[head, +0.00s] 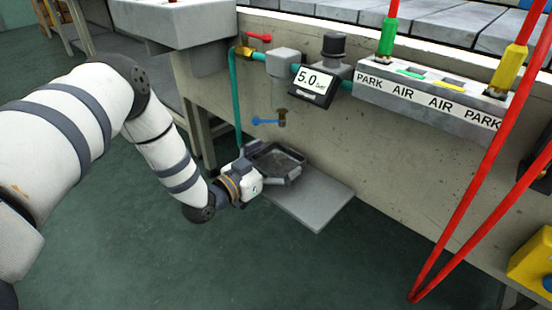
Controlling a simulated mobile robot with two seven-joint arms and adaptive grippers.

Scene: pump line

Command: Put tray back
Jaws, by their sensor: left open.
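A small dark grey tray (281,158) is at the left end of a flat grey shelf plate (317,203), low against the concrete wall. My left gripper (268,169) is at the tray's near left side with its jaws open. Its dark fingers overlap the tray's edge in the picture, and I cannot tell whether they touch it. The gripper hides the tray's near left edge. My right gripper is not in the head view.
Above the tray are a blue-handled drain valve (269,121), a filter bowl and a gauge reading 5.0 (313,86). A teal pipe (235,105) runs down at the left. Red hoses (455,215) hang at the right. The plate's right part is bare.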

